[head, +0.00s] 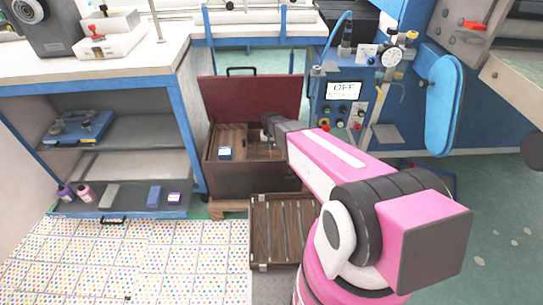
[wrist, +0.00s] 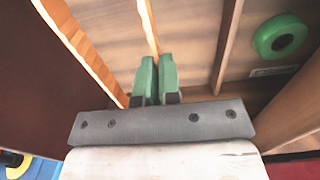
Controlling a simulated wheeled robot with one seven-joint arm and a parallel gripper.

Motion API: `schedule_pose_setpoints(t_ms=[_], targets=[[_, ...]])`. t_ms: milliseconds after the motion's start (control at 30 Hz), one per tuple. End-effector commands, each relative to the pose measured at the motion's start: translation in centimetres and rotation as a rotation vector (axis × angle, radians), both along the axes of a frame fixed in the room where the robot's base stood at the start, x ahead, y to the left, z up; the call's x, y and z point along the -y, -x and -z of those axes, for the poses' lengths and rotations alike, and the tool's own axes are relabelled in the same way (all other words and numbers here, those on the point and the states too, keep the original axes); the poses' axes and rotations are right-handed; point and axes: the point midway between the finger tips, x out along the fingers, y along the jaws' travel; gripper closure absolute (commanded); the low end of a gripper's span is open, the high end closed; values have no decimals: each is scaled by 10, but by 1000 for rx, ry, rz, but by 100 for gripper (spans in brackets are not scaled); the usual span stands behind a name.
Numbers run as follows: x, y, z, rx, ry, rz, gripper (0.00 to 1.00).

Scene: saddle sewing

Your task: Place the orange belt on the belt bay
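I cannot make out an orange belt or a marked belt bay in either view. My gripper (wrist: 156,62) reaches down into an open wooden chest (head: 255,178). In the wrist view its two green fingers stand close together with a narrow gap. A thin wooden divider (wrist: 148,25) runs up to the gap between the tips. I cannot tell whether the fingers touch it or hold something. In the head view the gripper's end is small and partly hidden by my arm.
A green ring (wrist: 280,37) lies in a compartment right of my gripper. The chest's dark red lid (head: 248,98) stands open behind. A slatted crate (head: 279,232) sits in front. A blue machine (head: 345,110) reading OFF stands right; shelves (head: 120,165) stand left.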

Motion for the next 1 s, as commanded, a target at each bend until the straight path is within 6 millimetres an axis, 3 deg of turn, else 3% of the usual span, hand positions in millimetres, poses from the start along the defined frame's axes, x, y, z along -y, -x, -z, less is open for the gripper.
schedule_pose_setpoints(t_ms=[100,467,867,967,1000], targets=[[0,-1,19,0,0,0,100],[0,-1,57,-1,0,0,100],[0,0,62,0,0,0,100],[0,0,62,1,0,0,73],[0,0,62,1,0,0,70]])
